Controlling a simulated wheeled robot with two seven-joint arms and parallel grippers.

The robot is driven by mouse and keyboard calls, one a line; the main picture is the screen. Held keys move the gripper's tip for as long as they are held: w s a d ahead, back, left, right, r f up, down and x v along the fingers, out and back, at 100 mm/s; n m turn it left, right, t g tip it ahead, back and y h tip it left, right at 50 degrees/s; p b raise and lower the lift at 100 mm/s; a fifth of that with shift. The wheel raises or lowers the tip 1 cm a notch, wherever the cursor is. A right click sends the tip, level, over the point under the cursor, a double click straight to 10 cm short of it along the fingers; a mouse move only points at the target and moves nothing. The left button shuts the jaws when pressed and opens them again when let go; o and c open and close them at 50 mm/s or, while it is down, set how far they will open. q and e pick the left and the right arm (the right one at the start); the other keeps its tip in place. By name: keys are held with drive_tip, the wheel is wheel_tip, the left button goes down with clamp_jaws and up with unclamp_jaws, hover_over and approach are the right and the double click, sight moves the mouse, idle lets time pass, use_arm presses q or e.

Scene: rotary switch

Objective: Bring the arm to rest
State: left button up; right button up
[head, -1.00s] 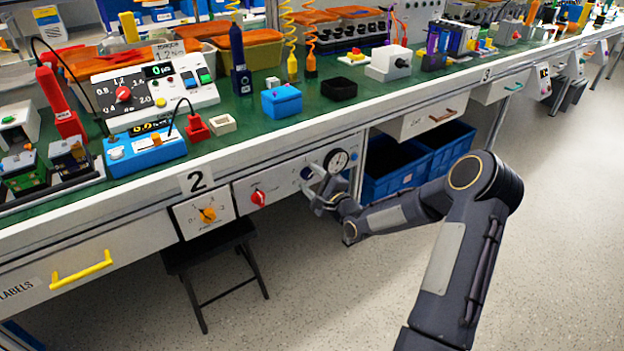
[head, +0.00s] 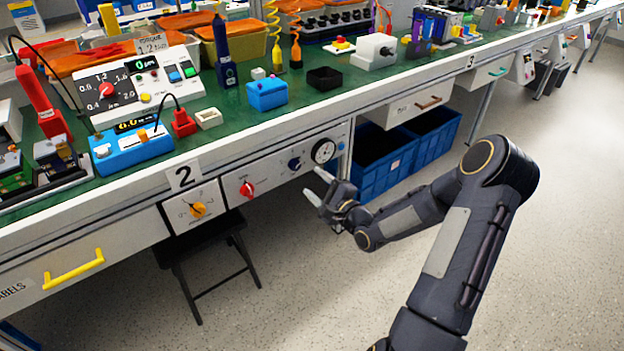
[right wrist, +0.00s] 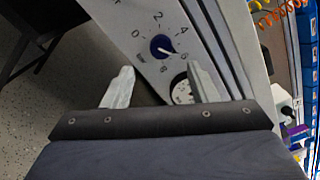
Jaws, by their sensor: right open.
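My right gripper (head: 318,184) is open and empty in front of the bench's front panel, below and near the round gauge (head: 323,151). In the right wrist view its two pale fingers (right wrist: 163,88) stand apart. My left gripper is not in view.
A red knob (head: 247,188) and an orange knob (head: 197,210) sit further left on the panels. A black stool (head: 205,250) stands below them. Blue crates (head: 385,165) are under the bench at the right. Floor in front is open.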

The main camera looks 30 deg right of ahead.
idle(0.4)
drive_tip(key=s+a+r+n+g+h, duration=0.2)
drive_tip(key=s+a+r+n+g, duration=0.55)
drive_tip(key=s+n, duration=0.35)
drive_tip(key=s+a+r+n+g+y, duration=0.1)
drive_tip(key=s+a+n+g, duration=0.1)
drive_tip(key=s+a+n, duration=0.3)
drive_tip(key=s+a+n+g+y, duration=0.1)
drive_tip(key=s+a+n+y, duration=0.1)
drive_tip(key=s, duration=0.6)
drive_tip(key=s+a+r+n+g+y, duration=0.1)
drive_tip(key=s+a+n+g, duration=0.1)
drive_tip(key=s+a+n, duration=0.3)
wheel_tip(320, 180, up, 26)
drive_tip(key=d+m+p, duration=0.1)
drive_tip(key=d+p, duration=0.1)
drive_tip(key=p, duration=2.4)
drive_tip(key=shift+s, duration=0.4)
